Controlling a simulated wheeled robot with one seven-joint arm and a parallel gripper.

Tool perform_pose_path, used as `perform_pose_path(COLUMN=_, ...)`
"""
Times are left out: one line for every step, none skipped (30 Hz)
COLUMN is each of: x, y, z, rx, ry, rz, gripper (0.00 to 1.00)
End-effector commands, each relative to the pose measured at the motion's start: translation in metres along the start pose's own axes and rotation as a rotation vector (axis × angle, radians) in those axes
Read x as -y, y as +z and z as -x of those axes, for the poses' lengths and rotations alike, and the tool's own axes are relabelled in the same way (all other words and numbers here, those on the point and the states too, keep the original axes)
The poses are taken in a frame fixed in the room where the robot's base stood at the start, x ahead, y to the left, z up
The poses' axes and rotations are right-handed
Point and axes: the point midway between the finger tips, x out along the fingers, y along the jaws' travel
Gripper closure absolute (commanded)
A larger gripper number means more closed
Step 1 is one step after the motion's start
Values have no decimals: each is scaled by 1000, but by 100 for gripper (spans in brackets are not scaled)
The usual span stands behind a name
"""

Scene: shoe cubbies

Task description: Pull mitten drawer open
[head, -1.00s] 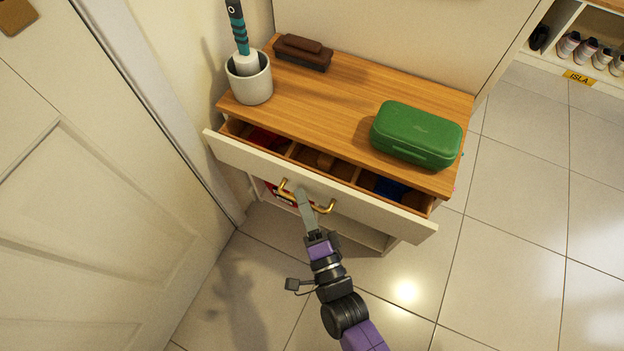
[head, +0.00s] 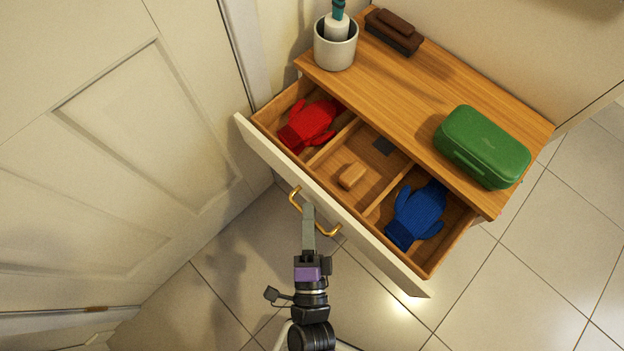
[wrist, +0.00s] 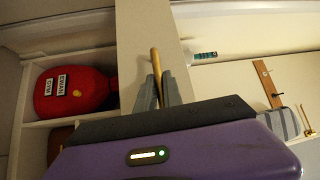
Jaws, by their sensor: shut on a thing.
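The mitten drawer (head: 330,202) has a cream front and wooden inside, and stands well out from the cabinet. Its left compartment holds a red mitten (head: 307,124), its right compartment a blue mitten (head: 415,214). My gripper (head: 308,212) is at the brass handle (head: 295,198) on the drawer front. In the wrist view my fingers (wrist: 159,92) are shut on the handle bar (wrist: 155,66); their tips hide part of it.
On the wooden cabinet top (head: 400,95) stand a grey cup (head: 336,48) with a teal-handled tool, a brown brush (head: 394,32) and a green case (head: 482,147). A panelled door (head: 120,130) is at the left. Tiled floor (head: 500,285) is clear at the lower right. The wrist view shows a red bag (wrist: 72,90).

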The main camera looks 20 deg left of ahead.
Motion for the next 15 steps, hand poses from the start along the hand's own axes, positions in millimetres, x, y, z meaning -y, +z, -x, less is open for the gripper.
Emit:
perform_pose_path(x=-1, y=-1, z=1, rx=-1, ry=3, rz=0, gripper=100)
perform_pose_path(x=-1, y=-1, z=1, rx=-1, ry=3, rz=0, gripper=100)
perform_pose_path(x=-2, y=-1, z=1, rx=-1, ry=3, rz=0, gripper=100)
perform_pose_path(x=-2, y=-1, z=1, rx=-1, ry=3, rz=0, gripper=100)
perform_pose_path(x=-2, y=-1, z=1, rx=-1, ry=3, rz=0, gripper=85)
perform_pose_path(x=-2, y=-1, z=1, rx=-1, ry=3, rz=0, gripper=80)
perform_pose_path(x=-1, y=-1, z=1, rx=-1, ry=3, rz=0, gripper=80)
perform_pose_path(x=-1, y=-1, z=1, rx=-1, ry=3, rz=0, gripper=80)
perform_pose_path(x=-1, y=-1, z=0, rx=-1, ry=2, rz=0, gripper=80)
perform_pose_path(x=-1, y=-1, z=0, rx=-1, ry=2, rz=0, gripper=80)
perform_pose_path(x=-1, y=0, z=0, rx=0, ry=2, rz=0, gripper=80)
perform_pose_path(x=-1, y=0, z=0, rx=0, ry=2, rz=0, gripper=80)
perform_pose_path(x=-1, y=0, z=0, rx=0, ry=2, rz=0, gripper=80)
perform_pose_path(x=-1, y=0, z=0, rx=0, ry=2, rz=0, gripper=80)
perform_pose_path(x=-1, y=0, z=1, rx=0, ry=2, rz=0, gripper=80)
